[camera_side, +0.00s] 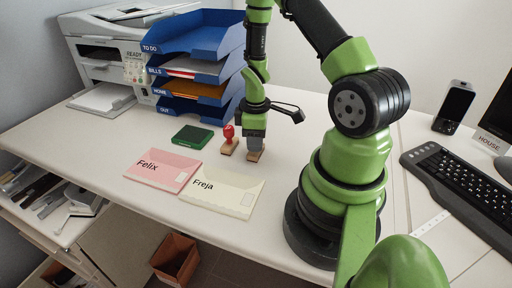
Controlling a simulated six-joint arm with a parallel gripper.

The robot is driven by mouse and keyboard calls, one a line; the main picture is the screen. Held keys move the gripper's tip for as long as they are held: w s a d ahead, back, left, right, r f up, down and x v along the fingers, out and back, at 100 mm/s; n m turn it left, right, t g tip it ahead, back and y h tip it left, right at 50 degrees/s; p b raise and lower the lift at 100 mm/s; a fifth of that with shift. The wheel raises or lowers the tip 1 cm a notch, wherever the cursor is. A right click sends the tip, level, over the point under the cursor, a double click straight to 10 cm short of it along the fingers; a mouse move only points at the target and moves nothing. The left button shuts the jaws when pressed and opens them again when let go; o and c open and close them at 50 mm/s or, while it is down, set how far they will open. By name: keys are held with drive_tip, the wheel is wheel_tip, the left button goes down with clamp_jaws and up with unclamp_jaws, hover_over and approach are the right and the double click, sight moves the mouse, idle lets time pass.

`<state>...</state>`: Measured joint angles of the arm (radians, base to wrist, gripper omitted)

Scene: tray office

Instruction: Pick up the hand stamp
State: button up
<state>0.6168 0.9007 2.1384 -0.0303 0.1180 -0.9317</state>
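A hand stamp with a red knob handle (229,131) and a wooden base stands upright on the desk, just left of my gripper. My gripper (256,146) points straight down, low over the desk. A second small wooden base (255,156) shows directly below its fingertips, like that of another stamp. The gripper hides whatever is above this base. I cannot tell whether the fingers are open or shut, or whether they touch it.
A green ink pad (193,137) lies left of the red stamp. A pink envelope (163,170) and a cream envelope (223,191) lie in front. Blue stacked trays (203,42) and a printer (108,55) stand behind. A keyboard (462,178) lies right.

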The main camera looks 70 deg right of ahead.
drive_tip(key=shift+r, duration=0.1)
drive_tip(key=shift+c, duration=0.3)
wheel_tip(320, 180, up, 10)
drive_tip(key=shift+f, duration=0.1)
idle(0.4)
drive_tip(key=o, duration=0.3)
drive_tip(key=shift+c, duration=1.1)
drive_tip(key=shift+o, duration=0.4)
